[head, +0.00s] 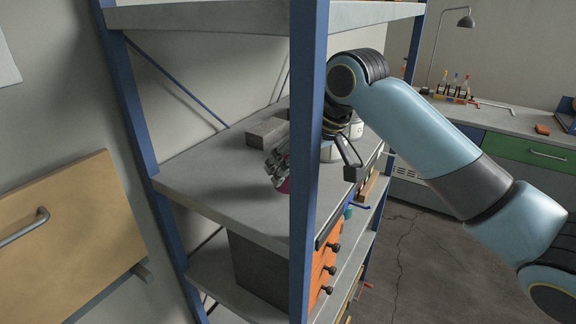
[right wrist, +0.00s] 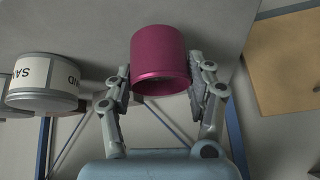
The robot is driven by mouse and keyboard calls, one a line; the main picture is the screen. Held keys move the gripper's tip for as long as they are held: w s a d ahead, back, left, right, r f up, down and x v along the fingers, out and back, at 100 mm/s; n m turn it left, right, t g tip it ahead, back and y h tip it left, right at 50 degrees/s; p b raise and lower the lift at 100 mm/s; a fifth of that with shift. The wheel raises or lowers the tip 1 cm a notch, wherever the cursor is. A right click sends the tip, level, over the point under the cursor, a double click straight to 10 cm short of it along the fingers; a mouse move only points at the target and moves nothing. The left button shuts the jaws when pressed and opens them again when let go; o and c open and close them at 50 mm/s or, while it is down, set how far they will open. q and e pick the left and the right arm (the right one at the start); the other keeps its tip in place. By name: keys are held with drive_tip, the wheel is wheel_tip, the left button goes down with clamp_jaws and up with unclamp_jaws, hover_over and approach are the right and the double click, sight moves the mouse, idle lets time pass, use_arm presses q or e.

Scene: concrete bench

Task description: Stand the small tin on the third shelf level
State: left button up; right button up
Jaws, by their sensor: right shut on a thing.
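The small tin is magenta and sits between the two fingers of my right gripper (right wrist: 160,82) in the right wrist view, where the tin (right wrist: 160,52) fills the gap. In the head view my right gripper (head: 279,170) reaches in over a grey shelf board (head: 212,180), and a sliver of the tin (head: 284,187) shows below its fingers. The blue front post hides part of the gripper and wrist. The tin is at or just above the board; I cannot tell if it touches. My left gripper is not in view.
A grey block (head: 267,132) lies at the back of the same board. The blue post (head: 307,160) stands close to my right arm. The board's left part is clear. Orange drawers (head: 325,270) sit one level lower.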

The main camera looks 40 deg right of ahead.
drive_tip(key=shift+x, duration=0.95)
drive_tip(key=o, duration=1.6)
drive_tip(key=shift+f, duration=0.1)
drive_tip(key=shift+s+r, duration=0.1)
drive_tip(key=shift+r, duration=0.1)
drive_tip(key=b+v, duration=0.1)
drive_tip(key=v, duration=1.1)
